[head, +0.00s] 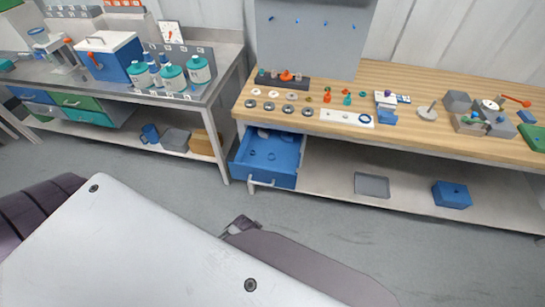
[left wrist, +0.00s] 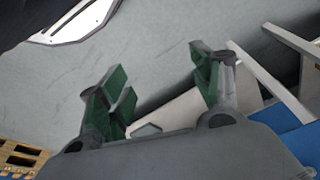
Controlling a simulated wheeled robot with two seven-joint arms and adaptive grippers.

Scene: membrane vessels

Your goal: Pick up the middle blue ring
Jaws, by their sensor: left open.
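A blue ring (head: 364,118) lies at the right end of a white strip (head: 338,117) on the wooden workbench in the head view. Small dark blue rings (head: 271,156) lie on the floor of an open blue drawer (head: 265,177) under the bench's left end. I cannot tell for certain which ring is the middle one. My left gripper (left wrist: 158,65) shows in the left wrist view with its green-padded fingers apart and nothing between them. It is away from the rings, which that view does not show. My right gripper is not in view.
The wooden bench (head: 450,136) carries metal discs, small fittings and grey blocks. A lower shelf (head: 325,180) holds a grey tray (head: 371,185) and a blue box (head: 452,195). A metal bench with teal-labelled bottles (head: 173,77) stands left. Grey floor in front is open.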

